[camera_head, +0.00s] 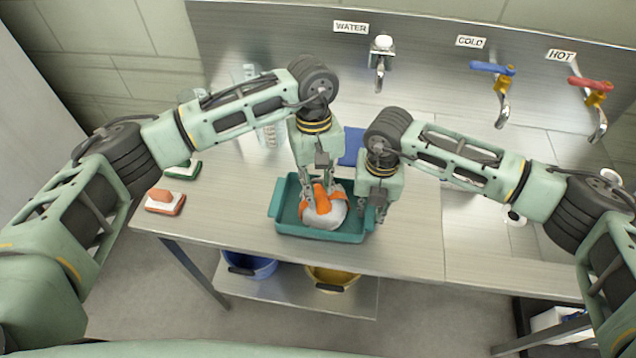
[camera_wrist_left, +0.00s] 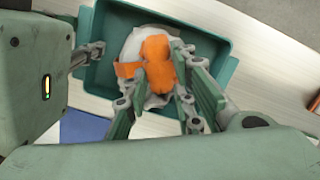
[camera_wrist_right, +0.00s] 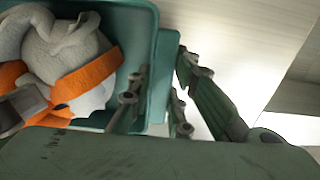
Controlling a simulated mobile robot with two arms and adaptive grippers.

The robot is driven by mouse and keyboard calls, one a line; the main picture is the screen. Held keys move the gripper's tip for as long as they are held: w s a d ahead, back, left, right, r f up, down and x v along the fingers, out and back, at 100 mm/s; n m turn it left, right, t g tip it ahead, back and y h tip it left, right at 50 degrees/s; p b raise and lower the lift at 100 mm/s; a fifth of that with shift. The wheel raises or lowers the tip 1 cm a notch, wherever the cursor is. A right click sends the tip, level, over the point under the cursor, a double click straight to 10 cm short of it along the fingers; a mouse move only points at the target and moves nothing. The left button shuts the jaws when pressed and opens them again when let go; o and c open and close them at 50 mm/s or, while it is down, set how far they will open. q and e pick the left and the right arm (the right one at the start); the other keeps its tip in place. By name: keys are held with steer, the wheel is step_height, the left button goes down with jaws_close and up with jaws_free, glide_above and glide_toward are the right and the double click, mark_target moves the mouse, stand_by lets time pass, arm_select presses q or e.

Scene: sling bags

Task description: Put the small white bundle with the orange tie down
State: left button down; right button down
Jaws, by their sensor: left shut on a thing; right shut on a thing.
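The small white bundle (camera_head: 335,217) with its orange tie (camera_wrist_left: 157,62) is inside the teal tray (camera_head: 278,226) on the steel counter. My left gripper (camera_head: 321,203) points down into the tray and is shut on the bundle at the orange tie. Its fingers hide part of the bundle. Whether the bundle touches the tray floor is hard to tell. My right gripper (camera_wrist_right: 158,92) is at the tray's right side, its fingers on both sides of the teal wall, shut on it. The right wrist view shows the bundle (camera_wrist_right: 70,55) close beside these fingers.
A blue item (camera_head: 352,147) lies behind the tray. An orange brush (camera_head: 165,201) and a green brush (camera_head: 184,169) are at the left. Clear glassware (camera_head: 268,134) stands near my left arm. A blue bin (camera_head: 249,266) and a yellow bin (camera_head: 332,279) are below.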

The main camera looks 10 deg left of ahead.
arm_select(q)
steer(key=shift+f, duration=0.1)
steer(key=c, duration=1.5)
jaws_free()
steer(key=r, duration=0.4)
steer(key=w+r, duration=0.1)
steer(key=r, duration=0.7)
steer(key=shift+w+a+r, duration=0.1)
steer(key=shift+w+a, duration=0.25)
arm_select(e)
steer(key=c, duration=1.5)
jaws_free()
steer(key=shift+c, duration=0.2)
